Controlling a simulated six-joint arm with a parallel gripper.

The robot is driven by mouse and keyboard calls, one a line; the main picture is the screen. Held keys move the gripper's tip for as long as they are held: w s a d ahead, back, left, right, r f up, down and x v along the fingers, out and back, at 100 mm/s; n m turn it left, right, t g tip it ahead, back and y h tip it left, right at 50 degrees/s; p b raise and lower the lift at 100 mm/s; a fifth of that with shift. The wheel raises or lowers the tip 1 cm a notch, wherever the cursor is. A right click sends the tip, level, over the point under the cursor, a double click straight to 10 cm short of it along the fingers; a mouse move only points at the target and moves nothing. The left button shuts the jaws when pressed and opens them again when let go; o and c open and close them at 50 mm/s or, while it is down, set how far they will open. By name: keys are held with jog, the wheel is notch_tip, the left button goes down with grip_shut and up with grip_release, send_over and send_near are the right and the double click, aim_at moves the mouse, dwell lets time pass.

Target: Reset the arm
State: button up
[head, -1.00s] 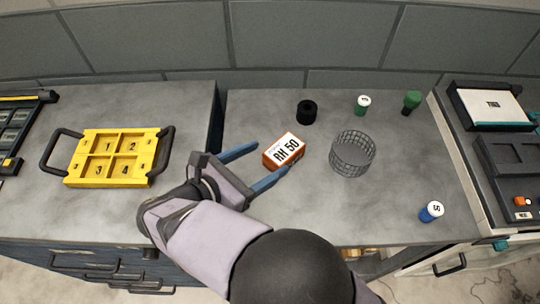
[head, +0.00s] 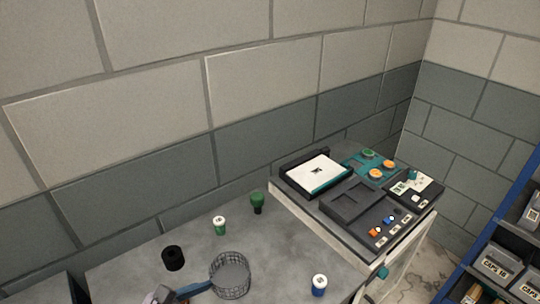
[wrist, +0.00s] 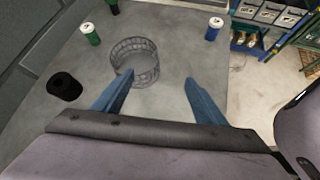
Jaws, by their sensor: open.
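My gripper (wrist: 158,77) is open in the wrist view, its two blue fingers spread with nothing between them but bare grey bench top. The wire basket (wrist: 135,62) stands just beyond the left fingertip. In the head view only part of my gripper shows at the bottom edge, with one blue finger close to the wire basket (head: 230,274) in the picture. The orange box is in neither current view.
On the bench (head: 130,270) stand a black ring (head: 173,258), a green-and-white pot (head: 219,225), a dark green knobbed piece (head: 257,202) and a blue white-topped pot (head: 319,285). A dark machine panel (head: 350,205) is at right. A blue rack (head: 500,250) with bins stands far right.

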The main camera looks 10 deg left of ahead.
jog(key=w+d+m+g, duration=0.1)
jog(key=d, duration=0.1)
jog(key=w+d+m+g, duration=0.1)
jog(key=d, duration=0.2)
jog(key=w+d+f+m+g+h, duration=0.1)
jog(key=d+m, duration=0.1)
jog(key=shift+w+d, duration=0.1)
jog(key=shift+d, duration=0.1)
jog(key=d+m+g, duration=0.1)
jog(key=d+m, duration=0.1)
jog(key=d, duration=0.1)
jog(key=d+m+g, duration=0.1)
jog(key=d+m, duration=0.1)
jog(key=d, duration=0.1)
jog(key=d+m+g+p, duration=0.1)
jog(key=d+m, duration=0.1)
jog(key=d, duration=0.1)
jog(key=shift+w+d+f+m+g, duration=0.2)
jog(key=shift+w+f+m+g, duration=0.1)
jog(key=shift+w+f+g, duration=0.1)
jog(key=s+d+m+g+y, duration=0.1)
jog(key=s+d+m+y, duration=0.1)
jog(key=d+m, duration=0.5)
jog(key=s+d+m+g+y+p, duration=0.1)
jog(key=s+d+m+y, duration=0.1)
jog(key=d+m, duration=0.5)
jog(key=f+m+y, duration=0.1)
jog(key=m, duration=0.2)
jog(key=shift+s+d+m+y, duration=0.15)
jog(key=shift+m+y, duration=0.25)
